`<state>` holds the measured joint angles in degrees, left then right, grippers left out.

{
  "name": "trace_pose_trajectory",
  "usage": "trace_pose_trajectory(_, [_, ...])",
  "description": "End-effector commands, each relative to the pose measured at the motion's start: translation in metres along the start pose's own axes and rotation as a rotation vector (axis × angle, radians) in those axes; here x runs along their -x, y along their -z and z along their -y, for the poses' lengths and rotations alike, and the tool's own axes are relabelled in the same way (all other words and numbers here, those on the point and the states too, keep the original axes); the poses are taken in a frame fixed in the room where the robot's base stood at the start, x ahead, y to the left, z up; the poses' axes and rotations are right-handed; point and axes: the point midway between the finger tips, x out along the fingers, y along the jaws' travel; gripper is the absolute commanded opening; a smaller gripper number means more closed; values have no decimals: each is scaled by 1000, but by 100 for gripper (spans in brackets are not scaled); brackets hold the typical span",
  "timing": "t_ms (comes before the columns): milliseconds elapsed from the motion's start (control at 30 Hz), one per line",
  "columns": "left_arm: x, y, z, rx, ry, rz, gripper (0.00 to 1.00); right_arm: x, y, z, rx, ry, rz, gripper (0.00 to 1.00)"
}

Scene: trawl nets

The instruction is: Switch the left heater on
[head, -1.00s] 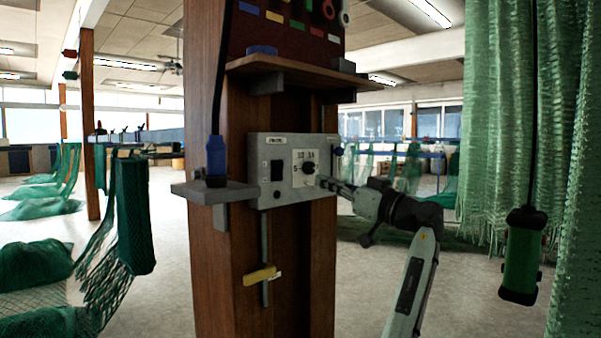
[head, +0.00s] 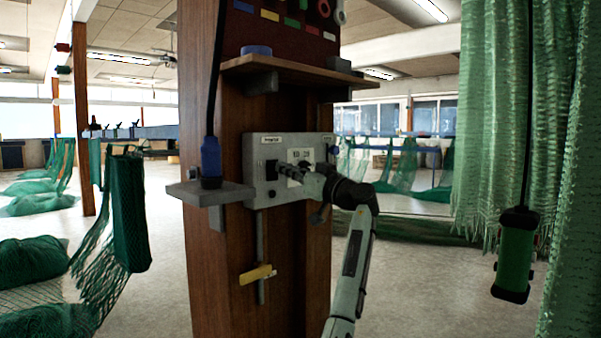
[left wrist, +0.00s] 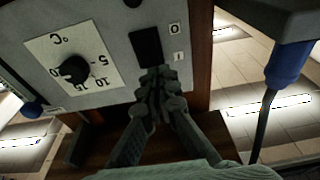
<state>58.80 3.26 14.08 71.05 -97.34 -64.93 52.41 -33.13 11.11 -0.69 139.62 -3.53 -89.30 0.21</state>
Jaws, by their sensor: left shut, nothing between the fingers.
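A grey control box (head: 256,195) is fixed to the wooden post, with a small label on top that I cannot read. The wrist view shows its black rocker switch (left wrist: 145,45), marked O and I, and a black dial (left wrist: 75,70) on a white °C scale. In the head view the switch (head: 271,168) is partly behind my fingers. My left gripper (head: 283,170) is shut and empty, its fingertips (left wrist: 157,74) at the switch's end by the I mark. I cannot tell if they touch it, or which way the rocker is tipped. No heater is recognisable.
A grey bracket (head: 205,195) holding a blue cable connector (head: 211,158) sticks out left of the box. A wooden shelf (head: 300,76) is above, a yellow handle (head: 257,274) below. A green pendant (head: 515,257) and nets hang at the right.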

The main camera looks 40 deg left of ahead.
Motion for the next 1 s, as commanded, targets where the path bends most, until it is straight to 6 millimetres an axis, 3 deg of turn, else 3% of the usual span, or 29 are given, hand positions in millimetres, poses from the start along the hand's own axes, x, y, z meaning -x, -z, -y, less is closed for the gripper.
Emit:
trace_pose_trajectory(200, [-19, 0, 0, 0, 0, 1, 0, -9, 2, 2, 1, 6, 1, 40])
trace_pose_trajectory(667, [-24, 3, 0, 2, 2, 22, 0, -8, 4, 2, 2, 8, -2, 40])
trace_pose_trajectory(767, [-32, 10, 1, 5, 2, 95, 0, -28, 3, 6, 3, 20, 13, 40])
trace_pose_trajectory(800, [-30, 2, 0, -1, 0, 97, 0, -32, 2, 7, 3, 20, 10, 40])
trace_pose_trajectory(1000, [-30, 2, 0, -1, 1, 94, 0, -30, 3, 7, 3, 19, 8, 40])
